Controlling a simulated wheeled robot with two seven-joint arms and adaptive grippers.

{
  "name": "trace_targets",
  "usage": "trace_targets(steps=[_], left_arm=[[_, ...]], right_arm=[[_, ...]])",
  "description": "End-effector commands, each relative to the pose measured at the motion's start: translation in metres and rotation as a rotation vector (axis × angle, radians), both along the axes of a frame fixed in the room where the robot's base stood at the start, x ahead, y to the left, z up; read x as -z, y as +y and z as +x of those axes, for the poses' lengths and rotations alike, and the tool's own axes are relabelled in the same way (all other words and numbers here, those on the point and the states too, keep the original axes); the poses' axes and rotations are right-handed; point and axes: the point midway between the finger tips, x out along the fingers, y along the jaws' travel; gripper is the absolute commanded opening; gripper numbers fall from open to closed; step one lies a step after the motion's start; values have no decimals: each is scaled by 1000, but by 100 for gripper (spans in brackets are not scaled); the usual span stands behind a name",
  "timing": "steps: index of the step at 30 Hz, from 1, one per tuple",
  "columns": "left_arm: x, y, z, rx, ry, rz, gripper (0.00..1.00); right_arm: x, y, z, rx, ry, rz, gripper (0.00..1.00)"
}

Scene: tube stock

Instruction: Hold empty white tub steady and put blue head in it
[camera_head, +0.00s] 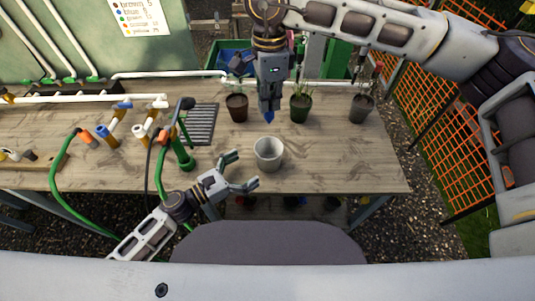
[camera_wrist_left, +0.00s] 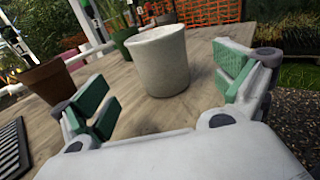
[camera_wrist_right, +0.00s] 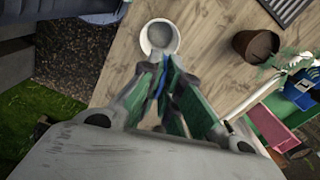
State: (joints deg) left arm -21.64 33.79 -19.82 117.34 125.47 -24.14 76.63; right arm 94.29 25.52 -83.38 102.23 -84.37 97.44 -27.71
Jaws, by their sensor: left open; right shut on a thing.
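The white tub (camera_head: 268,153) stands upright on the wooden table near the front edge; it also shows in the left wrist view (camera_wrist_left: 160,62) and the right wrist view (camera_wrist_right: 160,38), where it looks empty. My left gripper (camera_head: 243,171) is open at the lower left of the tub, its fingers apart and not touching it. My right gripper (camera_head: 269,108) points down above and behind the tub, shut on the blue head (camera_head: 269,117). Only a blue sliver of the head (camera_wrist_right: 161,80) shows between the fingers in the right wrist view.
Potted plants in a brown pot (camera_head: 237,108), a green pot (camera_head: 300,108) and another dark pot (camera_head: 362,108) stand behind the tub. A dark slatted grate (camera_head: 201,124), a green hose (camera_head: 53,180) and pipes with coloured fittings lie to the left. The table right of the tub is clear.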

Motion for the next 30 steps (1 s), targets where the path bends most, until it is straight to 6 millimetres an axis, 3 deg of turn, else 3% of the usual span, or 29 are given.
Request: trace_targets(steps=[30], left_arm=[[-1, -57, 42, 1, -1, 0, 98]], right_arm=[[0, 0, 0, 0, 0, 0, 0]])
